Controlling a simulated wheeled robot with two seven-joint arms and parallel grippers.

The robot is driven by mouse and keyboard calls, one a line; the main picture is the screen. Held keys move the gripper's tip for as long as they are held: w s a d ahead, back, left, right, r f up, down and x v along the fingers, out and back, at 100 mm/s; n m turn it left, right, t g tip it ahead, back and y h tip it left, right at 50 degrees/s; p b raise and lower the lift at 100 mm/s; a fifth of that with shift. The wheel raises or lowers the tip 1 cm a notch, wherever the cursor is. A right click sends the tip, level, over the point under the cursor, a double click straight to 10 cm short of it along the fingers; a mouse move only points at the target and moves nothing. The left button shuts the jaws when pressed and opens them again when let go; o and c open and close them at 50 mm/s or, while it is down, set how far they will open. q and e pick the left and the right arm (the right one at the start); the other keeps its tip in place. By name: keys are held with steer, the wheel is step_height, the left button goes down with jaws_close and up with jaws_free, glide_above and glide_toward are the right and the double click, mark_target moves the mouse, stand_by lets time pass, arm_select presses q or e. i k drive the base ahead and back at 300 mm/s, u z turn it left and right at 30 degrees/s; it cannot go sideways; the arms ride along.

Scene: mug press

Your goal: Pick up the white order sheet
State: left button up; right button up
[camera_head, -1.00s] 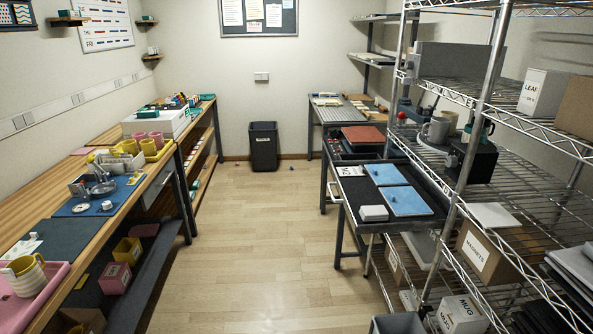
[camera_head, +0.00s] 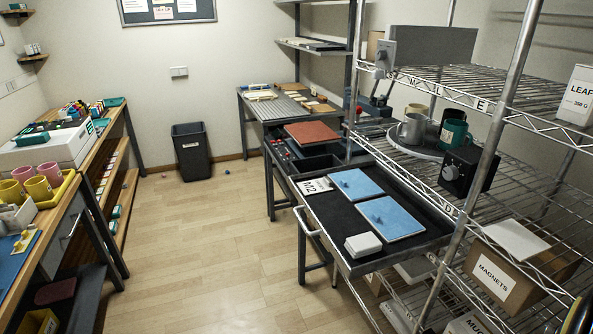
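A flat white card (camera_head: 314,186) with dark print that seems to read "M2" lies at the far left corner of the black-topped table. It may be the order sheet, but I cannot tell for sure. A small white stack or block (camera_head: 363,245) sits near the front edge of the same table. White papers (camera_head: 187,5) are also pinned to the wall board. Neither of my grippers is in view.
The black-topped table (camera_head: 345,222) also holds two blue mats (camera_head: 392,218). A wire shelf (camera_head: 540,190) with mugs (camera_head: 411,130) and boxes stands close at the right. A wooden bench (camera_head: 60,187) is at the left. The floor (camera_head: 205,255) between is clear.

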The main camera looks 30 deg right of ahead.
mark_target(317, 187)
steer(key=i, duration=2.55)
steer(key=z, duration=2.65)
